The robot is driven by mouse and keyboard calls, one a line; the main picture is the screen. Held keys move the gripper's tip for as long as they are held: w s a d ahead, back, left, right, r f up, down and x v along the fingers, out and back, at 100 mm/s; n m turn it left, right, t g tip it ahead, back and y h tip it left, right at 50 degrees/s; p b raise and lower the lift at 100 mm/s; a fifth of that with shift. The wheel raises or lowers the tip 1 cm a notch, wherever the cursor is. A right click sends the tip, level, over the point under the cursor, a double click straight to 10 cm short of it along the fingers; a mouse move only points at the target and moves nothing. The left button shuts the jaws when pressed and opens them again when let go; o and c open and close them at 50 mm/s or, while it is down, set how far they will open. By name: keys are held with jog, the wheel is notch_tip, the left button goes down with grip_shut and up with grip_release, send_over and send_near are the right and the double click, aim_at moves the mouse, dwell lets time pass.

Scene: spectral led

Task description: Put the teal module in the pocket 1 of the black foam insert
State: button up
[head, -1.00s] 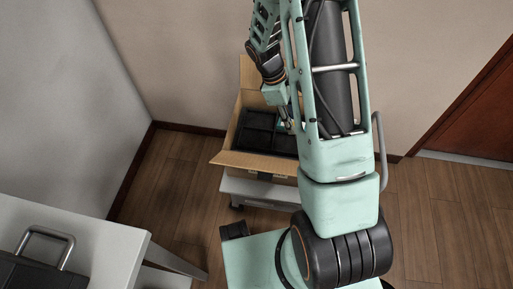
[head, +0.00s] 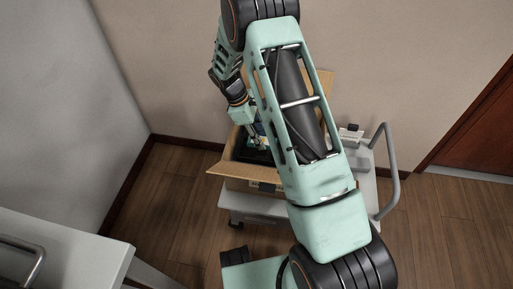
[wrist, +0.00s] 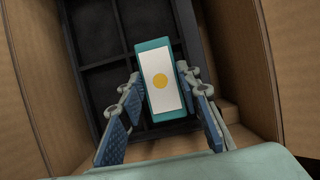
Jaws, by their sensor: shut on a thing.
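The teal module (wrist: 161,98) is a flat block with a white label and a yellow dot on its face. In the wrist view it is between the fingers of my gripper (wrist: 160,76), which is shut on its sides. The black foam insert (wrist: 98,63), with several square pockets, lies behind it inside the cardboard box. The module covers part of the insert's right side; I cannot tell whether it touches the foam or which pocket is pocket 1. In the head view my gripper (head: 256,143) is low in the box opening, partly hidden by my arm.
The cardboard box (head: 238,185) stands with open flaps on a grey cart (head: 250,204). A small white device (head: 351,134) sits on the cart's right side. A cart handle (head: 388,170) rises at right. A grey table (head: 70,245) is at lower left. Box walls surround my gripper closely.

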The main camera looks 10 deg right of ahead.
aim_at(256, 151)
jog(key=shift+w+a+f, duration=0.2)
jog(key=shift+a+f, duration=0.1)
jog(key=shift+f, duration=0.15)
jog(key=shift+w+a+f, duration=0.15)
jog(key=shift+a+f, duration=0.1)
jog(key=shift+f, duration=0.15)
jog(key=shift+w+a+f+b, duration=0.15)
jog(key=shift+f+b, duration=0.85)
jog(key=shift+f, duration=0.6)
jog(key=shift+f, duration=0.15)
jog(key=o, duration=1.1)
jog(key=shift+c, duration=0.2)
jog(key=p+v, duration=0.3)
jog(key=v, duration=0.9)
jog(key=shift+p, duration=0.4)
